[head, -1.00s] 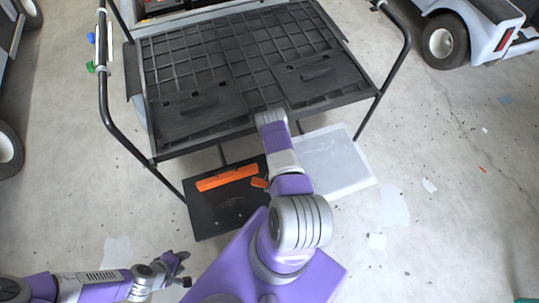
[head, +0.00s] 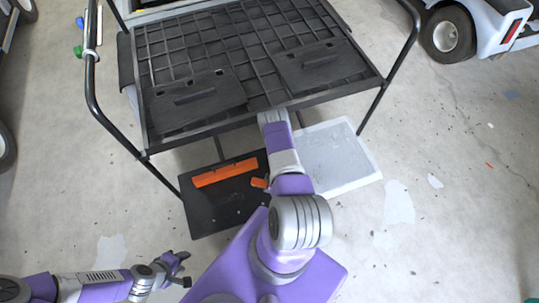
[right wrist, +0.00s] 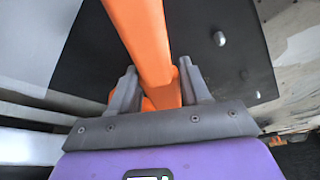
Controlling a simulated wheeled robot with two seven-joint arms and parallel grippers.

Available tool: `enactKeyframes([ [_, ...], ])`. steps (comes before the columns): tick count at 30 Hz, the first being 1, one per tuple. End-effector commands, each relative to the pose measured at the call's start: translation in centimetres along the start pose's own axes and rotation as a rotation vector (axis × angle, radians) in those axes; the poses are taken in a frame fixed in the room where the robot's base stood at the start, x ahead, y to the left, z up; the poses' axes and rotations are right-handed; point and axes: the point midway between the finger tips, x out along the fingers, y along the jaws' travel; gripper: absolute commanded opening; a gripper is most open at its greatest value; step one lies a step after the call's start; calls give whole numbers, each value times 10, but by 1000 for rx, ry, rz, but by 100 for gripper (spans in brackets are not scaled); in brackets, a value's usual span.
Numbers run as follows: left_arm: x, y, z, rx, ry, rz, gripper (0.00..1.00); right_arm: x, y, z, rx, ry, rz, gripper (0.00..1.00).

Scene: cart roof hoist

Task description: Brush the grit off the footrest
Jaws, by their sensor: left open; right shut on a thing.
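The footrest (head: 190,213) is a black plate low at the cart's front, left of my right arm; it also shows in the right wrist view (right wrist: 235,75). A few small pale specks show on it. An orange brush (head: 225,172) lies across its rear part; I cannot tell whether it touches the plate. In the right wrist view my right gripper (right wrist: 158,88) is shut on the orange brush's handle (right wrist: 143,35). In the head view my arm hides that gripper. My left gripper (head: 184,270) is open and empty above the floor at lower left.
The cart's black grid panel (head: 215,60) overhangs the rear of the footrest, between black tube rails (head: 92,100). A pale, white-edged panel (head: 345,172) lies right of the footrest. A vehicle (head: 480,40) stands at upper right. The concrete floor at right is mostly clear.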

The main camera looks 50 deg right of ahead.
Motion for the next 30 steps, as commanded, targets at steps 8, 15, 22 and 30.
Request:
enactKeyframes([
  [8, 4, -2, 0, 0, 0, 0, 43, 5, 0, 2, 0, 0, 0, 22],
  [15, 8, -3, 0, 0, 0, 0, 43, 9, 0, 3, 0, 0, 0, 22],
  [22, 12, -4, -1, 0, 0, 0, 43, 14, 0, 5, 0, 0, 0, 22],
  [30, 16, -6, -1, 0, 0, 0, 43, 19, 0, 7, 0, 0, 0, 22],
])
